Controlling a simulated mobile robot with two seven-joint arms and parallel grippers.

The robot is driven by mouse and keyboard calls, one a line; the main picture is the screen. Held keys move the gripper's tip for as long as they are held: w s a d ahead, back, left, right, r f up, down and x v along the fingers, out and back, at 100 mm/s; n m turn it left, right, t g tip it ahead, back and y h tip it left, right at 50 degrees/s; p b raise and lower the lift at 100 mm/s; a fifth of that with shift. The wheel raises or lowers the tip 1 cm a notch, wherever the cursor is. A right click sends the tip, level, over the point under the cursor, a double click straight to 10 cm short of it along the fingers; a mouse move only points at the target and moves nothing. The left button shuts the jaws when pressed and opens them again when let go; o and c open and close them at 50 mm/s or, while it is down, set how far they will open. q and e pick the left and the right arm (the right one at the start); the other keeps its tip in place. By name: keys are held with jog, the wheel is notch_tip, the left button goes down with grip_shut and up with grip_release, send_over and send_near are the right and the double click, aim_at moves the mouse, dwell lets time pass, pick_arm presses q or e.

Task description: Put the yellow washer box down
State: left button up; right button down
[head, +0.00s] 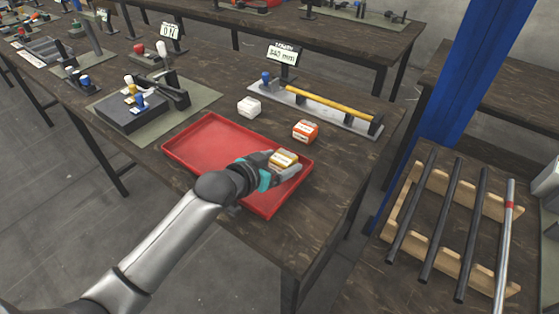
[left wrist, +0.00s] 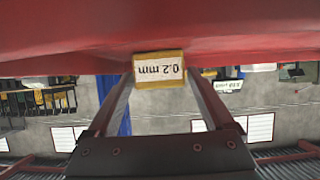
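The yellow washer box (head: 284,159) has a white label and is at the right part of the red tray (head: 212,145). In the left wrist view the box (left wrist: 159,70) reads "0.2 mm", upside down, with a finger against each side. My left gripper (head: 281,171) is shut on it, low over the tray. The red tray surface fills the top of the left wrist view, close to the box. I cannot tell whether the box touches the tray floor. My right gripper is not in view.
A white box (head: 249,107) and an orange box (head: 305,131) stand behind the tray. A gauge with a yellow bar (head: 327,106) lies beyond them. A press (head: 141,103) stands at the left. Dark rods (head: 452,218) lie on a wooden rack at the right.

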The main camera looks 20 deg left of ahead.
pick_arm(q)
jog(key=shift+o, duration=0.6)
jog(key=shift+r, duration=0.25)
jog(key=p+v, duration=0.3)
jog(key=v, duration=0.7)
jog(key=shift+s, duration=0.15)
jog(key=shift+v, duration=0.85)
